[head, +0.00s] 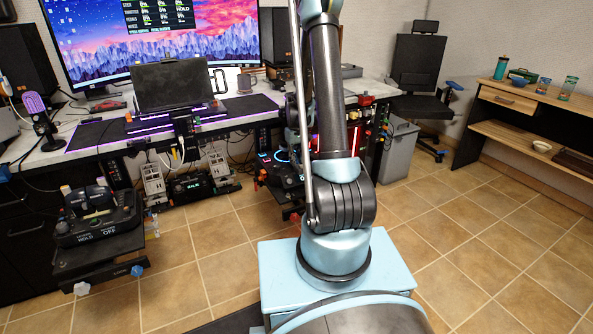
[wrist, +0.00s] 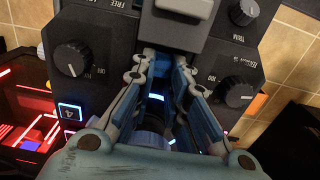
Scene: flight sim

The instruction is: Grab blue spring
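My gripper (wrist: 164,62) shows in the wrist view with its two blue-padded fingers apart and a dark gap between the tips. The tips point at a dark control panel under a grey block (wrist: 186,10). A pale blue rounded piece (wrist: 152,140) shows low between the fingers, partly hidden by them. I cannot tell whether it is the blue spring, and no spring coils are clear in either view. In the head view my gripper is hidden behind my arm.
In the wrist view, black knobs (wrist: 72,58) and (wrist: 243,12) flank the gripper closely, with a lit button (wrist: 70,111) at left. In the head view, a desk (head: 60,150) with monitors stands behind, a grey bin (head: 398,150) at right. Tiled floor at right is clear.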

